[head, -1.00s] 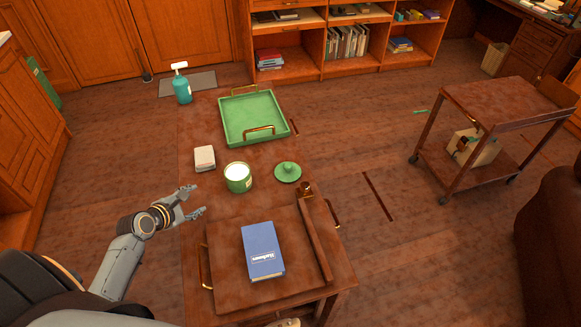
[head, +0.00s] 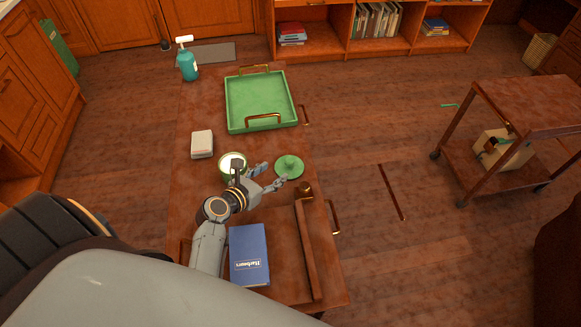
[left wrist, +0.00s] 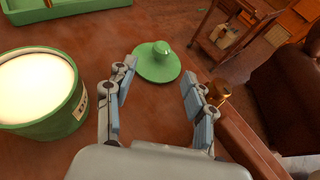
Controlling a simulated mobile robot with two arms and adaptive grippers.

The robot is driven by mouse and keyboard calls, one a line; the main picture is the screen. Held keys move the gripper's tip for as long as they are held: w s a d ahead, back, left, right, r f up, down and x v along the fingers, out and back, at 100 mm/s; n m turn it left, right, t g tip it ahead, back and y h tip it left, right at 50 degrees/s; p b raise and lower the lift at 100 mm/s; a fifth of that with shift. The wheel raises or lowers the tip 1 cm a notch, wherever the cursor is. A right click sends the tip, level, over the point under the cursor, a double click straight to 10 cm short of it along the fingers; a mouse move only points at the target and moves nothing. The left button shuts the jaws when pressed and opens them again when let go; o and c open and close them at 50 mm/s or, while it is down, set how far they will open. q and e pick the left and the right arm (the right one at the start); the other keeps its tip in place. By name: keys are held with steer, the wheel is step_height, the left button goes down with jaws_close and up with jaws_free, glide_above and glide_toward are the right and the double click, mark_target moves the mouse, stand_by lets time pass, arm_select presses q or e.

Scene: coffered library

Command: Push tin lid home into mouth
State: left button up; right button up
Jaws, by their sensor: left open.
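The green tin (head: 231,160) stands upright on the table, its round mouth uncovered and pale inside. In the left wrist view the tin (left wrist: 72,115) is at the left, beside my fingers. The green lid (head: 289,167), a disc with a round knob, lies on the table to the right of the tin. In the left wrist view the lid (left wrist: 155,64) is just beyond my fingertips, between their lines. My left gripper (head: 269,177) is open and empty, close to the lid and apart from it; it also shows in the left wrist view (left wrist: 158,85). My arm partly hides the tin's front.
A blue book (head: 249,254) lies on a wooden tray at the table's near end. A white box (head: 202,144), a green tray (head: 261,127) and a teal pump bottle (head: 187,65) stand farther back. A small brown object (head: 304,188) is right of the gripper.

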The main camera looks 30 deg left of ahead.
mark_target(286, 163)
arm_select(q)
steer(key=b+x, duration=0.1)
steer(key=x, duration=0.3)
steer(key=shift+f+b, duration=0.2)
steer(key=shift+b, duration=0.1)
steer(key=shift+w+d+f+b, duration=0.1)
steer(key=shift+w+b, duration=0.2)
steer(key=shift+w, duration=0.1)
steer(key=b+x, duration=0.3)
steer(key=x, duration=0.1)
steer(key=shift+w+b, duration=0.1)
steer(key=shift+b, duration=0.2)
steer(key=shift+w+d, duration=0.1)
steer(key=shift+w, duration=0.2)
arm_select(e)
step_height(286, 163, down, 7)
steer(key=shift+w+a, duration=0.15)
steer(key=shift+w, duration=0.05)
arm_select(q)
jaws_close()
